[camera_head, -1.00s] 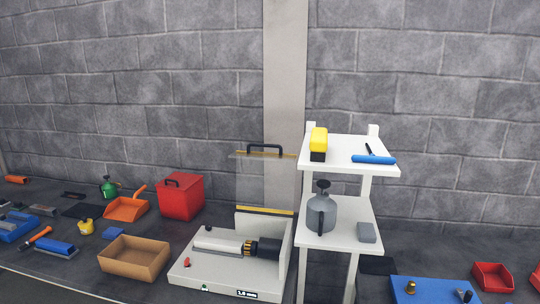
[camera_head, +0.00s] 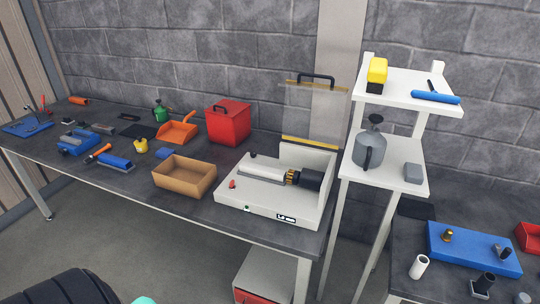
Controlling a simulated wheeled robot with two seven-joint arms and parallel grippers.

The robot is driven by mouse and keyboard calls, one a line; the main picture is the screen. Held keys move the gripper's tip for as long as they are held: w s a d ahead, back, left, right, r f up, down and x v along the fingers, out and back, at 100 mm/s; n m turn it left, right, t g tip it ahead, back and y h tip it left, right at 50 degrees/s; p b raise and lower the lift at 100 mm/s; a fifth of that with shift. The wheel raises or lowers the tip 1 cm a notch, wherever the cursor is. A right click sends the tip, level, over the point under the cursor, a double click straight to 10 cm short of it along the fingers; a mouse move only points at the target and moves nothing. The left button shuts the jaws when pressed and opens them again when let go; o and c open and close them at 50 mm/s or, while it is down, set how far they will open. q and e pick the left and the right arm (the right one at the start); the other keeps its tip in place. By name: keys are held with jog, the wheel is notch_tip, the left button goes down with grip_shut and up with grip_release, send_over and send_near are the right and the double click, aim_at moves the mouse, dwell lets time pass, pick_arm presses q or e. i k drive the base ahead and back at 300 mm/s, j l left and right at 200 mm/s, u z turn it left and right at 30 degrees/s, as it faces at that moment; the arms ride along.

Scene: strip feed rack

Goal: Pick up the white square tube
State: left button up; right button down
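A short white tube (camera_head: 419,267) stands slightly tilted at the front of the right-hand table, its dark open end facing up. At this size I cannot tell whether it is square or round. A longer white bar (camera_head: 262,169) lies on the white machine on the left table, against a black and brass chuck.
The white machine (camera_head: 270,206) is on the dark left table beside a cardboard tray (camera_head: 185,177) and a red box (camera_head: 228,122). A white two-level shelf (camera_head: 408,164) stands between the tables. A blue block (camera_head: 474,249) is behind the tube. Floor shows in front.

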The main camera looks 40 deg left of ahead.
aim_at(271, 173)
jog(key=i+j+u, duration=0.35)
jog(key=i+j, duration=0.45)
jog(key=j, duration=0.1)
